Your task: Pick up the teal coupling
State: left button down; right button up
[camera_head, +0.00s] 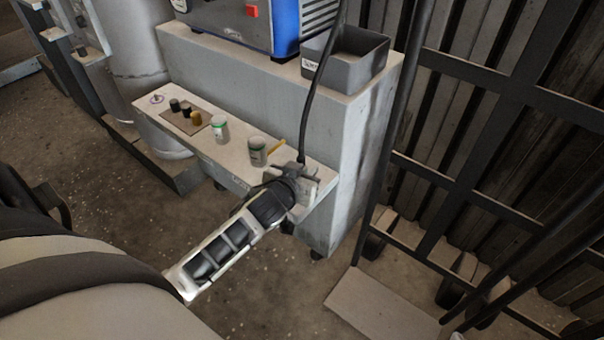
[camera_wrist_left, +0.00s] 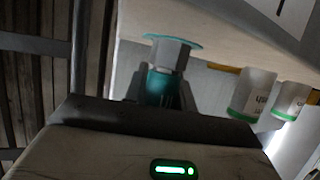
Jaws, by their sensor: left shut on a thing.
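My left gripper (camera_head: 291,186) reaches in at the right end of the narrow ledge of the grey housing. In the left wrist view the left gripper (camera_wrist_left: 163,88) has its two fingers shut on the teal coupling (camera_wrist_left: 170,54). The coupling has a teal flange, a grey hexagonal middle and a teal lower body between the fingers. I cannot tell whether it touches the ledge. In the head view I cannot make out the coupling behind the gripper. My right gripper is not in view.
The ledge (camera_head: 190,138) holds two white-and-green cans (camera_head: 219,129), a yellow stick (camera_head: 276,146) and several small black and yellow pieces. A dark cable hangs down to the ledge's right end. A grey bin (camera_head: 345,60) and a blue machine stand above. Black railing (camera_head: 470,190) is at right.

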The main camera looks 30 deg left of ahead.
pick_arm(q)
jog(key=shift+r, duration=0.1)
jog(key=shift+r, duration=0.2)
jog(key=r, duration=0.1)
jog(key=r+p, duration=0.1)
jog(key=r, duration=0.1)
jog(key=shift+s+r+p, duration=0.25)
jog(key=shift+p, duration=0.15)
jog(key=s+r+p, duration=0.2)
jog(key=s+r, duration=0.1)
jog(key=r, duration=0.1)
send_near(303, 159)
jog(key=s+r, duration=0.1)
jog(key=s+r+p, duration=0.1)
jog(key=r, duration=0.1)
jog(key=shift+s+a, duration=0.2)
jog(key=shift+a, duration=0.05)
